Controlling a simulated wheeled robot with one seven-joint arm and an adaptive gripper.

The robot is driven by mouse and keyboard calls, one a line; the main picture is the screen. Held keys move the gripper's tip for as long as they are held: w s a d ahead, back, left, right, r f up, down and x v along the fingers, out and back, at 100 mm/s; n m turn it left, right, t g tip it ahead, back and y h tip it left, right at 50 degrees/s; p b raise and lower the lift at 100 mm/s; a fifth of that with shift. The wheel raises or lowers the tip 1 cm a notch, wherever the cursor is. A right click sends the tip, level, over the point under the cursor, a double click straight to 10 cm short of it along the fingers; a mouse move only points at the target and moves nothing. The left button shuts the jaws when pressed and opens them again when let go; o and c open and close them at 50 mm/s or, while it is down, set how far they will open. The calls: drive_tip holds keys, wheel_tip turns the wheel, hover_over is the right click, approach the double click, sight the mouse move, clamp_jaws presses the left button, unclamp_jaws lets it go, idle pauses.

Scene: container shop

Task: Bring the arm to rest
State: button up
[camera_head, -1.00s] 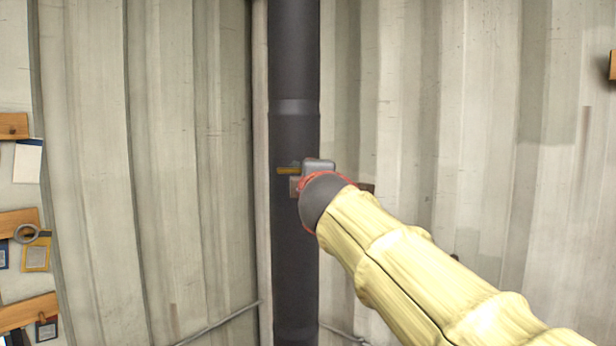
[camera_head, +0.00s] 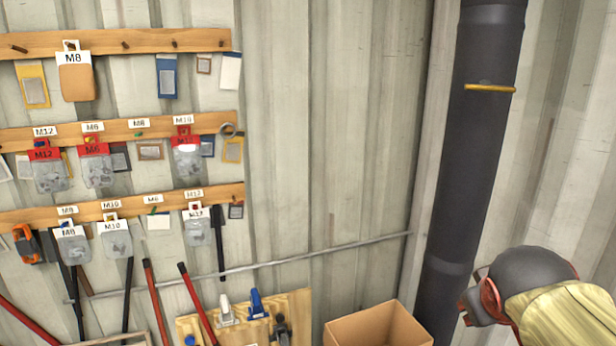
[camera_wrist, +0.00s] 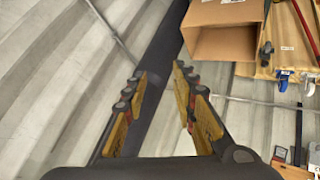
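My gripper (camera_wrist: 160,75) shows in the wrist view with its two yellow and dark fingers apart and nothing between them. Beyond the gap are the dark pipe and the corrugated wall. In the head view my arm, with a cream sleeve and a dark wrist, is at the lower right, in front of the wall beside the dark pipe (camera_head: 480,130). The fingers are mostly hidden behind the wrist there.
Wooden rails (camera_head: 110,42) with hanging bags and labels line the left wall. Below are long-handled tools, a wooden board (camera_head: 296,303) with clamps, and an open cardboard box (camera_head: 372,328), also in the wrist view (camera_wrist: 222,12).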

drive_tip(key=s+a+f+y+b, duration=0.1)
drive_tip(key=s+a+f+b, duration=0.2)
drive_tip(key=f, duration=0.4)
drive_tip(key=s+a+f+g+y+b, duration=0.1)
drive_tip(key=s+a+f+b, duration=0.2)
drive_tip(key=s+a+f, duration=0.2)
drive_tip(key=s+a+f+m+g+y+b, duration=0.1)
drive_tip(key=s+a+f+y+b, duration=0.1)
drive_tip(key=s+f, duration=0.5)
drive_tip(key=shift+a+f+b, duration=0.75)
drive_tip(key=shift+a+f, duration=0.4)
drive_tip(key=shift+f, duration=0.45)
